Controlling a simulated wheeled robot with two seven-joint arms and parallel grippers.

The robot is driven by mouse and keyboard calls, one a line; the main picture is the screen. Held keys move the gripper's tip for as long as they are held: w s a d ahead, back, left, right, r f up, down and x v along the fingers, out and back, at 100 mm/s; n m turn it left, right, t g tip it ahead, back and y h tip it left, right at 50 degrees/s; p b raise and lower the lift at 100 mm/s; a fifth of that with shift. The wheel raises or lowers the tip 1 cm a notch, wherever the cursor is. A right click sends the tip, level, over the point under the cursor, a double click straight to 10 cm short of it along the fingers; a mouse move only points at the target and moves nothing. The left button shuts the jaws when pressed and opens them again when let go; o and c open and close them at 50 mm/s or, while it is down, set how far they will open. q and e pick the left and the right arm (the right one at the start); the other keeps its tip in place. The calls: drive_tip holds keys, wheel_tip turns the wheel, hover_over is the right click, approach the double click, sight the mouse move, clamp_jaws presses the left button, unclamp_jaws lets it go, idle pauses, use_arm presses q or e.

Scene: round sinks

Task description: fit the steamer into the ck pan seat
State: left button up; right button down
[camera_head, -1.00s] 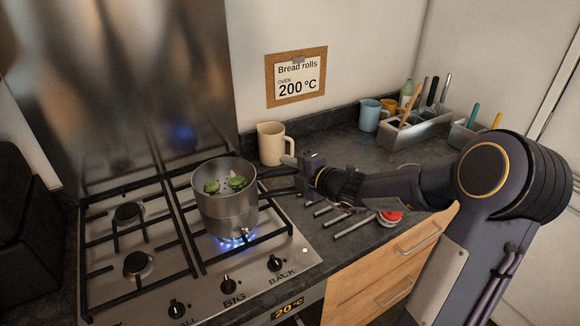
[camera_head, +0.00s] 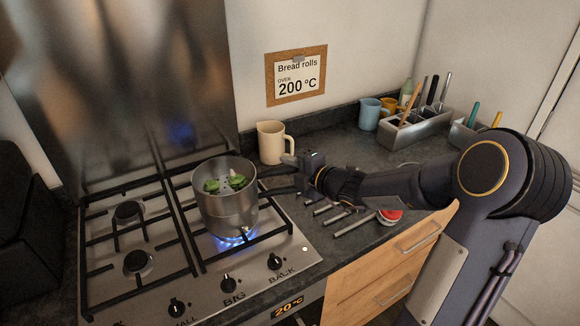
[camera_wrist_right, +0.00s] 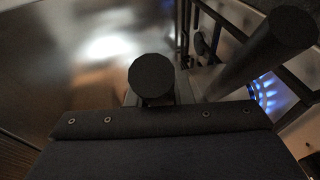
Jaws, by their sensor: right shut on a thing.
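The steamer (camera_head: 207,201) is a grey metal pot with a perforated floor and green pieces inside. It stands on top of the pan (camera_head: 229,224), over the lit front-right burner. The two metal walls look nearly continuous, so I cannot tell whether the steamer is fully seated. Dark handles stick out to the right. My right gripper (camera_head: 298,172) is shut on the upper one, the steamer handle (camera_head: 273,172). In the right wrist view a round dark handle end (camera_wrist_right: 152,77) shows above the gripper body, with another dark handle (camera_wrist_right: 258,55) to its right. My left gripper is not in view.
A cream mug (camera_head: 271,143) stands close behind the handles. Metal bars (camera_head: 350,226) and a red round item (camera_head: 389,215) lie on the counter under my right arm. Blue flame (camera_head: 233,240) burns under the pan. The left burners (camera_head: 129,211) are clear.

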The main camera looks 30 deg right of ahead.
drive_tip(key=c, duration=1.2)
unclamp_jaws()
drive_tip(key=shift+s, duration=0.1)
drive_tip(key=v, duration=0.7)
drive_tip(key=shift+s, duration=0.3)
drive_tip(key=shift+d+r, duration=0.1)
drive_tip(key=shift+d, duration=0.05)
